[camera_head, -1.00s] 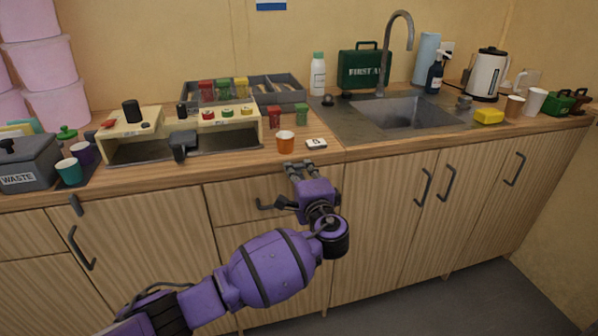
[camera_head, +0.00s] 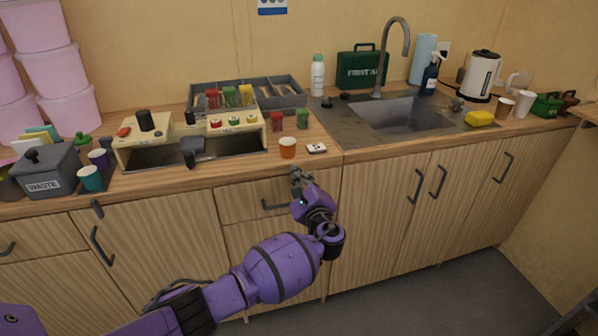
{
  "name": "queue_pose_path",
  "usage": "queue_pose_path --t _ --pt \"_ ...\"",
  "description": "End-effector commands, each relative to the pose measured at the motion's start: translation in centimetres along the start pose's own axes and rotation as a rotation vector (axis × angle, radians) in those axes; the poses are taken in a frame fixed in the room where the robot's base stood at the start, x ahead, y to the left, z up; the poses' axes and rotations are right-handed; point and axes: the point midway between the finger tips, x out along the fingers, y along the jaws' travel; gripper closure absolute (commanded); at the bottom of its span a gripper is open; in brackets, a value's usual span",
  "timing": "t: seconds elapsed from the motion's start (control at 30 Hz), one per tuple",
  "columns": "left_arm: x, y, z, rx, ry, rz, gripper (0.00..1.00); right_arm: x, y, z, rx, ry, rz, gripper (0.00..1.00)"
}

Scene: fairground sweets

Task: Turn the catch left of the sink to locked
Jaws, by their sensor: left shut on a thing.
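My left gripper (camera_head: 298,177) is at the top edge of the drawer front (camera_head: 240,203), just under the counter edge and left of the sink (camera_head: 398,116). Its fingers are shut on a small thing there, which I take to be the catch. The fingers cover nearly all of it, so I cannot tell whether it is turned to locked. My right gripper is not in view.
An orange cup (camera_head: 287,148) and a small white label block (camera_head: 316,148) stand on the counter just above my left gripper. The drawer handle (camera_head: 274,205) sticks out to the gripper's lower left. The cupboard doors to the right are closed.

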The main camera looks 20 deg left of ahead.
Motion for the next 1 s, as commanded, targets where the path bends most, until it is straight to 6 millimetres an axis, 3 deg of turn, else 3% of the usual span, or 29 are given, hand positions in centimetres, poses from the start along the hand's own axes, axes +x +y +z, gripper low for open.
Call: queue_pose_path --t 0.4,1.0 --pt "0.0 0.0 0.4 0.391 -0.002 -0.001 1.0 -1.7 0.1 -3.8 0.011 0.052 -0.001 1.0" --pt "0.0 0.7 0.4 0.765 -0.001 0.0 1.0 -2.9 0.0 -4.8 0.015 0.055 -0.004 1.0"
